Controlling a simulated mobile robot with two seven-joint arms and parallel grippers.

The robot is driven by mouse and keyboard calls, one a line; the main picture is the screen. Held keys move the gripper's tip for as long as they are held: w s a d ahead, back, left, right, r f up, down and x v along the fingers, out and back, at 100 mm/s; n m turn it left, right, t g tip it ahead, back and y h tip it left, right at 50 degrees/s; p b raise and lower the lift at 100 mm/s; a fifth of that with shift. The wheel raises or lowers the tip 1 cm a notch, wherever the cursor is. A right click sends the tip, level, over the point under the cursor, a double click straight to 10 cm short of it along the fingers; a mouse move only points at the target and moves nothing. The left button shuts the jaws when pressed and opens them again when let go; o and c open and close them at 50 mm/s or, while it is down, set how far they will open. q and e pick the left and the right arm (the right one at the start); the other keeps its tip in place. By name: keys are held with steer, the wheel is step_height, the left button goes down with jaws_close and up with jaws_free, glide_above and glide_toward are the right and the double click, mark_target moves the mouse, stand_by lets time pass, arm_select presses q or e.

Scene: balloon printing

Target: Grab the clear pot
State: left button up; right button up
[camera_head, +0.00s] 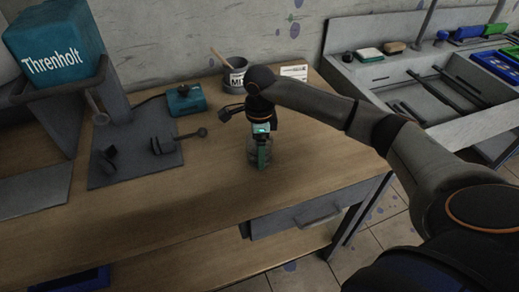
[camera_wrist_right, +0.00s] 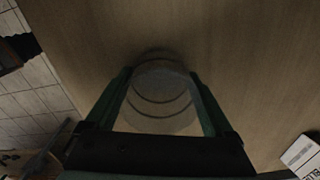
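The clear pot (camera_head: 251,155) is a small see-through jar standing on the wooden table near its front edge. My right gripper (camera_head: 263,152) reaches down onto it from above, with a green finger in front of part of the jar. In the right wrist view the clear pot (camera_wrist_right: 160,100) fills the gap between the two green fingers of my right gripper (camera_wrist_right: 159,82), one finger on each side. Whether the fingers press on the pot or only stand around it cannot be told. My left gripper is not in view.
A dark mug (camera_head: 235,76) with a wooden stick, a white card (camera_head: 294,73) and a teal box (camera_head: 186,100) stand behind. The table (camera_head: 185,208) in front is clear.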

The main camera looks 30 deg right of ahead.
steer(key=c, duration=0.6)
steer(key=shift+r, duration=0.2)
